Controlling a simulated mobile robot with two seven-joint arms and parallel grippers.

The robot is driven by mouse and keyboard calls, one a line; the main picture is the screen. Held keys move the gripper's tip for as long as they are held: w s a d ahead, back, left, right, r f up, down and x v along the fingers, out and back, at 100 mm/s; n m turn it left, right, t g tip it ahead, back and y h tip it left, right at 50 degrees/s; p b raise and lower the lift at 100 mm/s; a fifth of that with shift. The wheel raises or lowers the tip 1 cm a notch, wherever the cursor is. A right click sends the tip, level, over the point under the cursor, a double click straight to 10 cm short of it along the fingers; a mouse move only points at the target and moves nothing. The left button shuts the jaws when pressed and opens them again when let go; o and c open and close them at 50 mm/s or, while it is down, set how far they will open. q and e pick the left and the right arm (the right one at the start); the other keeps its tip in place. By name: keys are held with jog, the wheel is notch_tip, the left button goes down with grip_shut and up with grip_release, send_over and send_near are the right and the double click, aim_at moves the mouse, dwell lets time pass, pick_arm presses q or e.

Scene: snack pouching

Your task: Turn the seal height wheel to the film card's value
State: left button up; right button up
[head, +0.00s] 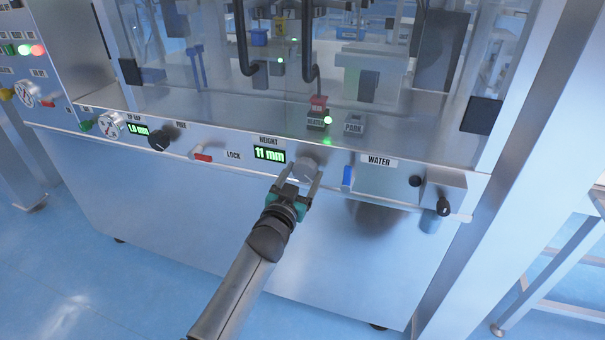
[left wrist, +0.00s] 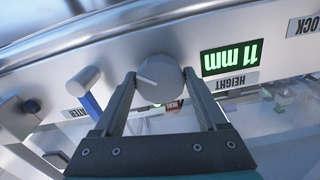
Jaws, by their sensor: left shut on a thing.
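The seal height wheel (head: 304,168) is a round grey knob on the machine's front panel, right of the height display (head: 269,154), which reads 11 mm in green. My left gripper (head: 299,182) reaches up from below, with its fingers on both sides of the wheel and shut on it. In the left wrist view, upside down, the wheel (left wrist: 159,80) with its white pointer line sits between the fingertips, and the display (left wrist: 232,57) again reads 11 mm. I see no film card that I can make out. My right gripper is not in view.
The red lock lever (head: 203,157) is left of the display. A blue-handled water lever (head: 347,176) is close right of the wheel. A black knob (head: 158,140) and a 1.0 mm display (head: 138,129) are further left. The floor in front is clear.

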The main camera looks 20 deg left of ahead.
pick_arm(q)
jog(key=m+p, duration=0.1)
jog(key=m, duration=0.3)
jog(key=shift+m, duration=1.5)
jog(key=shift+a+m, duration=0.1)
jog(key=shift+m, duration=1.4)
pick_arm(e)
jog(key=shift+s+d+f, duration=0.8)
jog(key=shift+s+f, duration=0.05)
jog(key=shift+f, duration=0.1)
pick_arm(q)
jog(key=o, duration=1.3)
